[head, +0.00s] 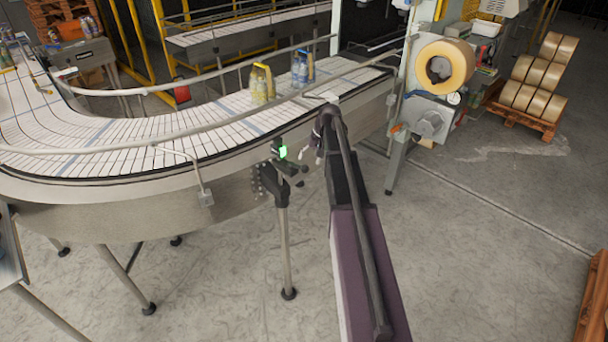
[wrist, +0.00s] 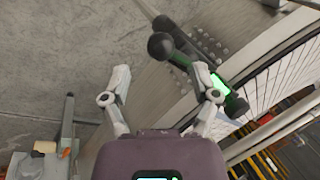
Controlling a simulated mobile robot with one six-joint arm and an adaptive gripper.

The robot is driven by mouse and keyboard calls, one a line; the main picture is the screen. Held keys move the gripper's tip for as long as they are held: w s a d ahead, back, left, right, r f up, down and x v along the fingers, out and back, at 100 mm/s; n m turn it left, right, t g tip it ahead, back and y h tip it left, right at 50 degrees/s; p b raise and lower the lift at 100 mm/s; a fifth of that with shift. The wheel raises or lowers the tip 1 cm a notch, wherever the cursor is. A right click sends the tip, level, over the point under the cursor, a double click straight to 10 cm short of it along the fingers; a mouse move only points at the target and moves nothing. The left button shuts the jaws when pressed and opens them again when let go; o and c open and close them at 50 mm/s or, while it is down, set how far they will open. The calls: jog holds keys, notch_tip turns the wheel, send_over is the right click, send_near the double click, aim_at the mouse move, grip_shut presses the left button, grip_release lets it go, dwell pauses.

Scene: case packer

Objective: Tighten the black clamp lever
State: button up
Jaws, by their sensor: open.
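The black clamp lever (head: 292,168) is on the dark bracket at the conveyor's outer side, below a small sensor with a lit green face (head: 283,152). In the wrist view a round black knob (wrist: 160,46) shows just beyond the gap between my fingertips, with a smaller black knob behind it. The green-lit sensor (wrist: 218,86) is beside my right finger. My gripper (wrist: 160,72) is open, with nothing between its fingers. In the head view my gripper (head: 318,140) is right of the bracket, partly hidden by my arm. I cannot tell whether it touches the lever.
The curved conveyor (head: 150,165) with its steel side wall and guide rail lies close behind the bracket. Yellow bottles (head: 262,84) and blue bottles (head: 302,68) stand on the belt. A machine with a tape roll (head: 458,66) stands right. The floor in front is clear.

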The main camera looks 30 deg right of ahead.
aim_at(306, 166)
jog(key=shift+b+x, duration=2.25)
jog(key=shift+x, duration=0.4)
jog(key=shift+a, duration=0.1)
